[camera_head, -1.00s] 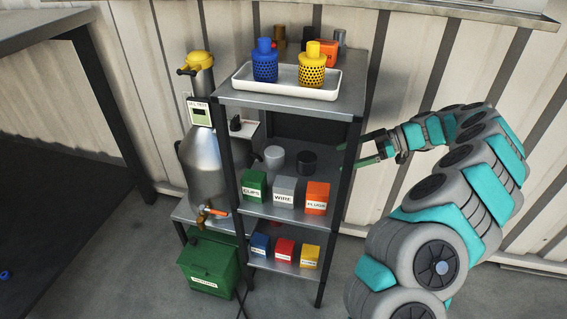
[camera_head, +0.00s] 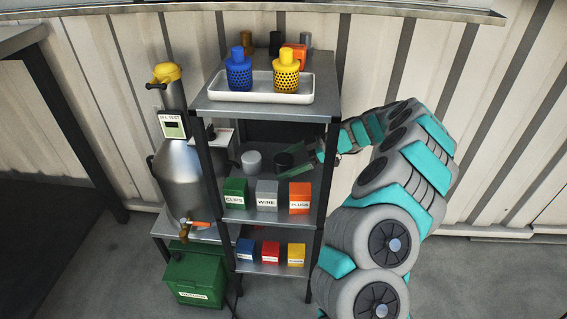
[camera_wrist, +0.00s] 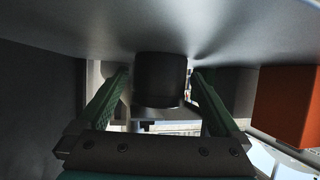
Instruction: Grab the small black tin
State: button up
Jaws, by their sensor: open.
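The small black tin (camera_head: 284,161) stands on the middle shelf, right of a grey tin (camera_head: 251,160). My gripper (camera_head: 289,160) reaches in from the right side of the rack with its green fingers level with the black tin. In the wrist view the black tin (camera_wrist: 160,82) shows between the two fingers of my open gripper (camera_wrist: 158,76), with a gap on both sides. The view is dark, and how deep the tin sits between the fingers is hard to tell.
On the same shelf, in front, stand a green clips box (camera_head: 235,193), a grey wire box (camera_head: 267,194) and an orange plugs box (camera_head: 300,197). The orange box (camera_wrist: 287,105) is close on the wrist view's right. The top shelf (camera_head: 215,103) is above, and rack posts (camera_head: 324,185) flank the opening.

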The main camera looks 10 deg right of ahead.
jog(key=shift+a, duration=0.15)
jog(key=shift+c, duration=0.2)
jog(key=c, duration=1.4)
